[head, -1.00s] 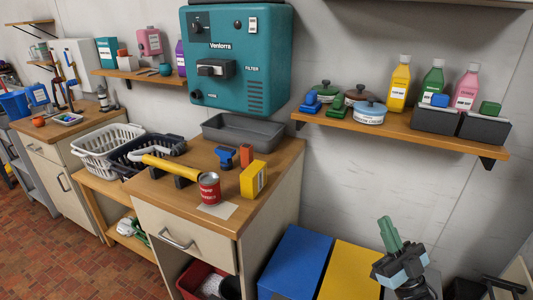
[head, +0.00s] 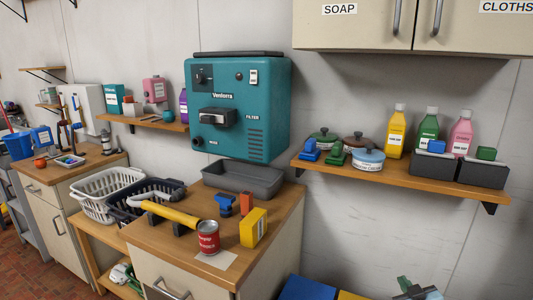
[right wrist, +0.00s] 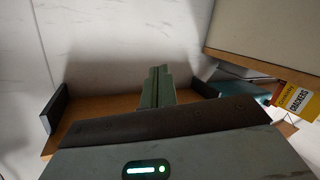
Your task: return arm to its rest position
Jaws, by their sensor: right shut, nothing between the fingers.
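My right gripper (head: 404,282) is at the bottom right of the head view, cut off by the lower edge. It is below the wall shelf and apart from the things on it. In the right wrist view its green fingers (right wrist: 158,86) are together with nothing between them. My left gripper is not in view.
A wooden wall shelf (head: 400,178) with bottles and pots is above my right gripper. A counter (head: 283,222) with a can (head: 208,238) and a yellow box (head: 253,227) is to the left. A cabinet (head: 370,25) hangs at the top. A crackers box (right wrist: 298,97) shows in the wrist view.

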